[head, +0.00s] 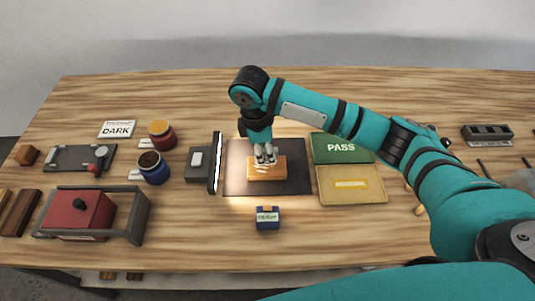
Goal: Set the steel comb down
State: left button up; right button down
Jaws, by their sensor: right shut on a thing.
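My right gripper (265,155) comes down from above over the dark square mat (300,180) and is shut. The steel comb is not clearly visible; what is between the fingertips is too small to make out, and I take it to be the comb. The fingertips are at the upper part of an orange lacquered block (267,174) lying on the mat. I cannot tell whether the comb touches the block. My left gripper is not in view.
A dark upright panel (217,163) stands left of the mat. A green PASS tray (341,158) and a yellow tray (352,196) lie right. A small blue box (267,224) sits in front. Red (162,138) and blue (153,174) jars stand left. A slotted rack (487,140) is far right.

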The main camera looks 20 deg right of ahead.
jog(key=shift+w+d, duration=0.3)
jog(key=shift+w, duration=0.4)
notch_tip(320, 180, down, 3)
jog(key=shift+s+r+p, duration=0.1)
jog(key=shift+r+p, duration=0.05)
jog(key=shift+p, duration=0.35)
jog(key=shift+f, duration=0.35)
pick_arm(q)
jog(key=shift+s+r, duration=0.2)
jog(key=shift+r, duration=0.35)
pick_arm(e)
jog(key=shift+f, duration=0.2)
jog(key=c, duration=1.3)
grip_release()
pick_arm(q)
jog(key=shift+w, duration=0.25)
pick_arm(e)
jog(key=shift+o, duration=0.2)
